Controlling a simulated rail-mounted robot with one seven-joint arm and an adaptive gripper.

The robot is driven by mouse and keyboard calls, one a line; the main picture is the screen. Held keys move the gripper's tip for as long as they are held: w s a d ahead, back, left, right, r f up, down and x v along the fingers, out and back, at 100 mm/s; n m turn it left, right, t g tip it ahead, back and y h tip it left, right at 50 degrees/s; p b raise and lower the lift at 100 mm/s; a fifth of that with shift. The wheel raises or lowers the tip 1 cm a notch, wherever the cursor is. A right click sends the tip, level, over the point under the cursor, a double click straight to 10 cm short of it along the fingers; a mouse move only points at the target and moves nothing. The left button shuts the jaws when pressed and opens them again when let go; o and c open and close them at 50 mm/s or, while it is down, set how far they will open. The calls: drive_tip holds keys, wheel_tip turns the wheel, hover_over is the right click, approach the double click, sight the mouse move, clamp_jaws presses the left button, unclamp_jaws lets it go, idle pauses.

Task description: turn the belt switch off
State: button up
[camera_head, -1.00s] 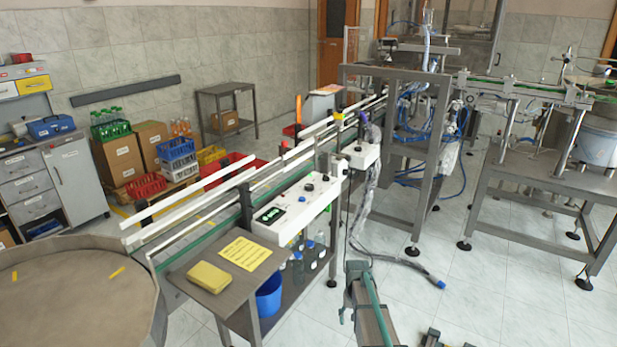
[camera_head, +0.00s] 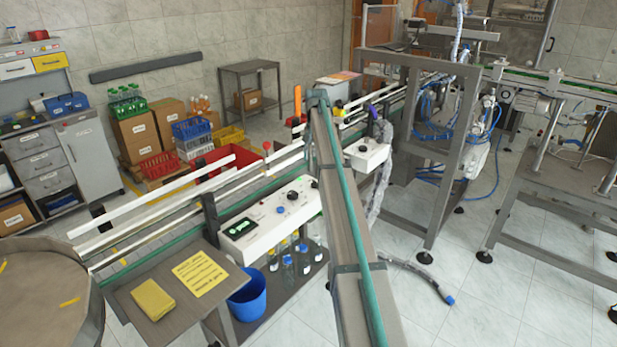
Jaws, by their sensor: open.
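A white control box (camera_head: 268,222) sits along the near side of the conveyor. On its top are a lit green display (camera_head: 240,228), a blue button (camera_head: 280,210) and a black knob (camera_head: 292,195). My gripper is not in view.
The conveyor's white guide rails (camera_head: 165,205) run behind the control box. A side table with a yellow sponge (camera_head: 152,299) and a yellow sheet (camera_head: 194,273) stands in front. A blue bucket (camera_head: 248,299) is below. A steel machine frame (camera_head: 440,150) stands at right.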

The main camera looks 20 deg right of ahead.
sight(315, 182)
drive_tip(key=f+p, duration=0.1)
drive_tip(key=f, duration=0.2)
drive_tip(key=f+p, duration=0.1)
drive_tip(key=f, duration=0.3)
drive_tip(key=f+p, duration=0.1)
drive_tip(key=f, duration=0.2)
drive_tip(key=shift+s+a+f, duration=0.15)
drive_tip(key=shift+s+f, duration=0.1)
drive_tip(key=shift+s, duration=0.05)
drive_tip(key=c, duration=1.1)
drive_tip(key=shift+c, duration=0.2)
drive_tip(key=shift+n, duration=0.3)
drive_tip(key=n+b, duration=0.2)
drive_tip(key=n, duration=0.2)
drive_tip(key=shift+f+n, duration=0.1)
drive_tip(key=shift+n, duration=0.2)
drive_tip(key=n+b, duration=0.2)
drive_tip(key=n, duration=0.4)
drive_tip(key=shift+n, duration=0.3)
